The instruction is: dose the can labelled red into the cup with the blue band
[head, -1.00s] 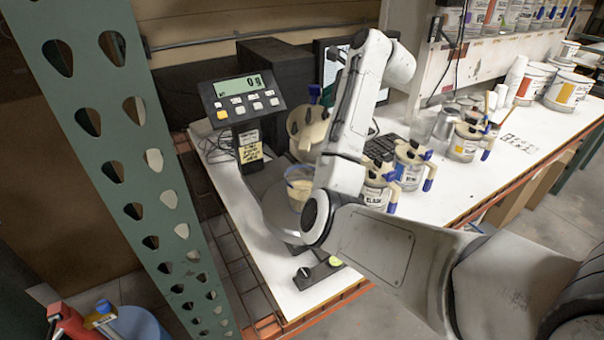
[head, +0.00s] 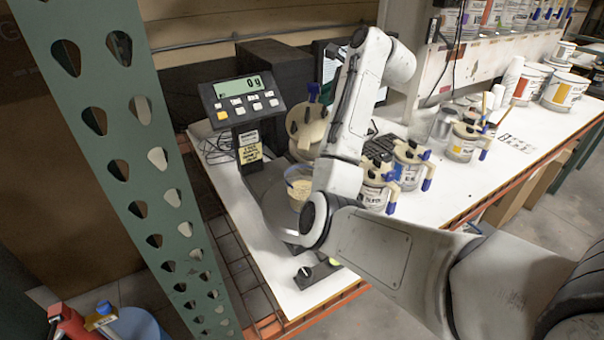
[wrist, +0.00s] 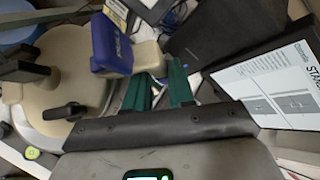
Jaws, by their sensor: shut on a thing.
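A can with a beige lid and black clamps (head: 303,126) is held beyond my arm, above and behind the cup; its lid faces the camera, so it looks tilted. Its label is hidden. The lid (wrist: 68,75) and a blue-topped beige handle (wrist: 111,45) show in the wrist view. The clear cup (head: 298,188) with a blue rim band holds cream-coloured contents. It stands on the scale pan (head: 275,212). The scale display (head: 244,86) reads 0 g.
Several lidded cans, including one with a blue label (head: 405,168) and one with yellow (head: 463,148), stand right of my arm. A green perforated post (head: 150,190) rises at left.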

